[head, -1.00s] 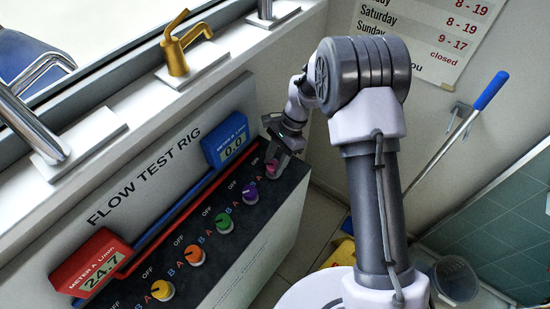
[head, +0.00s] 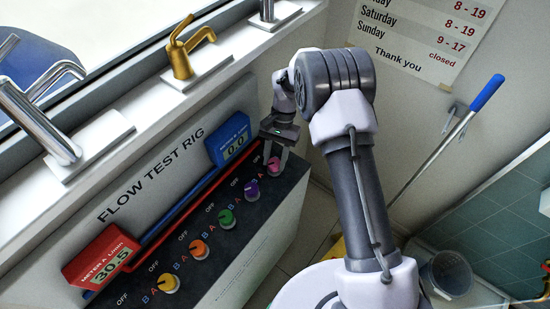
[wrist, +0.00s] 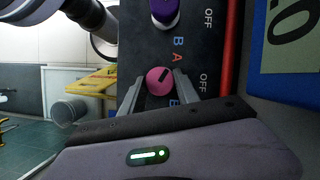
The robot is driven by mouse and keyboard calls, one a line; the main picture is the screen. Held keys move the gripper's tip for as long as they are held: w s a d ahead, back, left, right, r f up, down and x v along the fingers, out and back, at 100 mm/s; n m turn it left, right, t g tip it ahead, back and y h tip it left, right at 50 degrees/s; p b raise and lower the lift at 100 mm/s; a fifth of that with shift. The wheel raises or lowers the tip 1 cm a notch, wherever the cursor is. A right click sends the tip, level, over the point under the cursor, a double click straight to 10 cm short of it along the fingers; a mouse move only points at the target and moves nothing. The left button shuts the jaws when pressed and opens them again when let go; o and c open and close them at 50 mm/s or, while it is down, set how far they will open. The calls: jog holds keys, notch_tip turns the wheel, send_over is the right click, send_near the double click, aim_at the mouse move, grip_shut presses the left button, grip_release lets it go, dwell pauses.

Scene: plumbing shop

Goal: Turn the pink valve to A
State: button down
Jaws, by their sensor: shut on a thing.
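The pink valve (head: 273,164) is the last knob at the far right end of the rig's dark top, partly hidden by my gripper in the head view. In the wrist view the pink valve (wrist: 158,82) sits between the two fingers of my gripper (wrist: 157,85), one on each side. My gripper (head: 275,161) is shut on it from above. The knob's dark pointer mark slants up and right in the wrist view, towards the red letter A (wrist: 178,57). An OFF label (wrist: 203,82) lies to its right and a blue B (wrist: 174,102) below.
The purple valve (head: 251,190) is the nearest neighbour, followed by green (head: 226,218), orange (head: 199,249) and yellow (head: 168,284) valves. The red meter A (head: 102,262) reads about 30.5. The blue meter B (head: 229,140) reads 0.0. Taps stand on the ledge behind.

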dwell(0.4)
jog(key=c, duration=0.9)
grip_release()
jog(key=p+v, duration=0.3)
jog(key=v, duration=1.4)
jog(key=shift+r+p, duration=0.2)
jog(key=shift+p, duration=0.15)
jog(key=s+d+r+t+b, duration=0.2)
jog(key=s+r+t+b, duration=0.1)
jog(key=s+r+b, duration=0.3)
jog(key=s+d+r+t+b, duration=0.25)
jog(key=s+r+b, duration=0.2)
jog(key=s, duration=0.35)
jog(key=s+d+f+t+b, duration=0.1)
jog(key=s+f+t+b, duration=0.1)
jog(key=s, duration=0.5)
jog(key=s+d+f+t+b, duration=0.1)
jog(key=s+f+t+b, duration=0.1)
jog(key=s+f, duration=0.3)
jog(key=s+b, duration=0.1)
jog(key=s, duration=0.2)
jog(key=shift+s+d, duration=0.3)
jog(key=shift+s, duration=0.05)
